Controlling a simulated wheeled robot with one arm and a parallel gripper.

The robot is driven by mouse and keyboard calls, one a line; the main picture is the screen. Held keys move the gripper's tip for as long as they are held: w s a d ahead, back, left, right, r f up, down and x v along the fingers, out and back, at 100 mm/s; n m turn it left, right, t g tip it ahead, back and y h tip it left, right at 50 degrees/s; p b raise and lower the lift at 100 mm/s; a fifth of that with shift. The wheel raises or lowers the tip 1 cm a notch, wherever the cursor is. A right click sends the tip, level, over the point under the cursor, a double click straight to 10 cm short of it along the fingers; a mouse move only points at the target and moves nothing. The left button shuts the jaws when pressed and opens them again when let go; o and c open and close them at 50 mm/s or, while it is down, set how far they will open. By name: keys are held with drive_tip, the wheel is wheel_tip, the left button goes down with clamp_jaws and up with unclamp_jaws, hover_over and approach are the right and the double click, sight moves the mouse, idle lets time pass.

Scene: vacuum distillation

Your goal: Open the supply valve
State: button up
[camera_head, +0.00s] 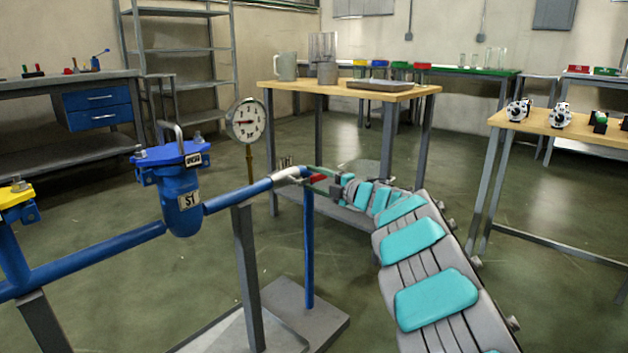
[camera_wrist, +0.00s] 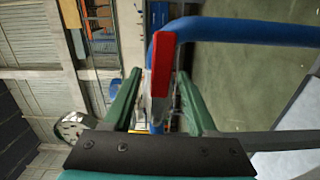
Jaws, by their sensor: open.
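The supply valve has a red lever handle (camera_head: 318,178) and a silver body (camera_head: 287,175) at the right end of the blue pipe. In the wrist view the red handle (camera_wrist: 162,62) stands upright in the picture, in front of the blue pipe's bend. My gripper (camera_head: 313,177) is open at the valve. In the wrist view my gripper (camera_wrist: 159,76) has one green finger on each side of the handle, with visible gaps. I cannot tell whether either finger touches it. The lever's exact angle to the pipe is unclear.
A blue strainer (camera_head: 180,195) sits on the blue pipe (camera_head: 240,197), left of the valve. A dial gauge (camera_head: 246,120) stands behind the pipe. A wooden-topped table (camera_head: 350,90) with containers stands behind my gripper. Open floor lies between the tables.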

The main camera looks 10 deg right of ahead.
drive_tip(key=v, duration=0.7)
drive_tip(key=shift+s+p, duration=0.15)
drive_tip(key=shift+p, duration=0.15)
drive_tip(key=shift+d+r, duration=0.1)
drive_tip(key=shift+d, duration=0.05)
